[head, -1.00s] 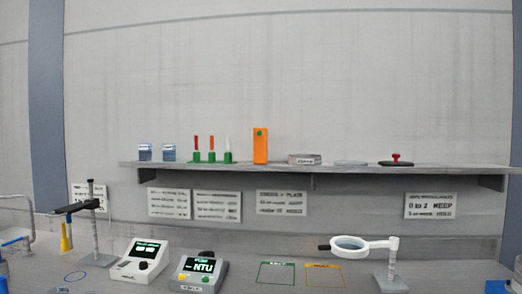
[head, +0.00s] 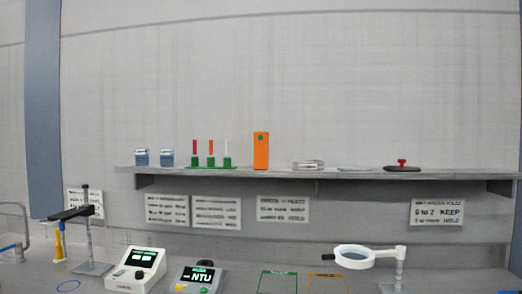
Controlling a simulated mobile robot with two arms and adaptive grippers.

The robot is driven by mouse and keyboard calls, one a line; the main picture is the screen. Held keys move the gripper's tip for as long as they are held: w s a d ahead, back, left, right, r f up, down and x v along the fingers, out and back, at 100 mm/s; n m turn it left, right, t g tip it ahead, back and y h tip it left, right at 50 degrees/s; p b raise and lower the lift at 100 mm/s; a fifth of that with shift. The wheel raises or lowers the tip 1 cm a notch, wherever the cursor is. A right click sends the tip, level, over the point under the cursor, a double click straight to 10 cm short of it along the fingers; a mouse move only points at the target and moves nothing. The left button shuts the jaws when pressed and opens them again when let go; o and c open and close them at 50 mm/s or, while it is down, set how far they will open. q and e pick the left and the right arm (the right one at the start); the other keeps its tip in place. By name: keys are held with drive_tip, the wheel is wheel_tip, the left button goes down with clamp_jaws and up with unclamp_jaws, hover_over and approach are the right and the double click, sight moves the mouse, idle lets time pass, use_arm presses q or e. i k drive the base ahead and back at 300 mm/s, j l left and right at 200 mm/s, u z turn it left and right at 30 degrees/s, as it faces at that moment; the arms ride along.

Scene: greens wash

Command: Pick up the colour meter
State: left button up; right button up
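No label reading colour meter can be made out. An orange upright block-shaped device (head: 261,151) with a green dot near its top stands on the wall shelf, near the middle. On the bench below, a white meter with a lit green display (head: 136,269) sits at the left. Beside it is a grey meter marked NTU (head: 202,278), cut off by the bottom edge. Neither of my grippers is in view, and nothing is seen touching these devices.
The shelf (head: 440,178) also holds blue-grey boxes (head: 154,157), a green rack with coloured tubes (head: 211,166), a labelled round tin (head: 308,165) and a red-handled stamp (head: 402,166). A magnifier (head: 355,257) on a stand and a clamp stand (head: 88,240) rise from the bench.

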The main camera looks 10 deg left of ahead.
sight(260, 148)
drive_tip(key=i+u, duration=0.35)
drive_tip(key=i, duration=0.15)
drive_tip(key=i+u, duration=0.35)
drive_tip(key=i, duration=0.15)
